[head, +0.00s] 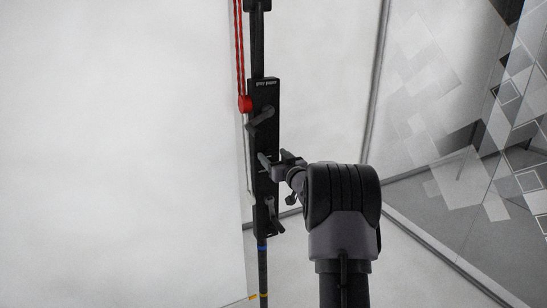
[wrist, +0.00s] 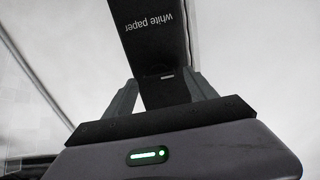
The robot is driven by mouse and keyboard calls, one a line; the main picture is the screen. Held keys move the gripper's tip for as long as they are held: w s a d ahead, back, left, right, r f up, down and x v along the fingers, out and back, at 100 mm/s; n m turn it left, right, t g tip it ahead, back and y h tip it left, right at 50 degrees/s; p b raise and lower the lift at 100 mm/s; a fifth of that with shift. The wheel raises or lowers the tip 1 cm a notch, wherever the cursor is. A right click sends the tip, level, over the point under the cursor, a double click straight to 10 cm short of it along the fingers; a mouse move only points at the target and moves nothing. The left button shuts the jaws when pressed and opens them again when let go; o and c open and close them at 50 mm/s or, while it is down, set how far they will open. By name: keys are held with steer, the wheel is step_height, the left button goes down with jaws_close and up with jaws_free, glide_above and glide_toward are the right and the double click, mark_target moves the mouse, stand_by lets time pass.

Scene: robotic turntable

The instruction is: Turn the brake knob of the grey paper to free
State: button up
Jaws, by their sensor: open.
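A black upright bracket (head: 264,92) on a pole carries an upper grey knob (head: 263,116) and a lower grey knob (head: 273,212). The upper knob is tilted; the lower one points roughly along the bracket. I cannot tell which belongs to the grey paper, as the head view label is too small to read. My gripper (head: 270,164) is at the bracket's middle, between these knobs, and hides part of it. In the wrist view, a black bracket face (wrist: 152,40) reads "white paper" upside down, beyond the open fingers of my gripper (wrist: 168,88). No knob shows clearly there.
A red cord (head: 238,50) with a red end piece (head: 245,104) hangs beside the bracket's upper left. A large white sheet (head: 120,150) fills the left. A patterned glass panel (head: 470,120) stands at right. The pole (head: 263,275) continues below the bracket with coloured bands.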

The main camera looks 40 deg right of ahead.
steer(key=c, duration=1.4)
steer(key=n+b, duration=0.2)
steer(key=b, duration=0.1)
steer(key=shift+f+n, duration=0.25)
steer(key=shift+n, duration=0.15)
steer(key=n+b, duration=0.5)
steer(key=shift+w+a, duration=0.1)
steer(key=shift+a, duration=0.05)
steer(key=n+b, duration=0.4)
steer(key=n, duration=0.1)
steer(key=shift+a+f+n, duration=0.1)
steer(key=shift+n, duration=0.3)
steer(key=n+b, duration=0.3)
steer(key=n, duration=0.1)
steer(key=shift+n, duration=0.3)
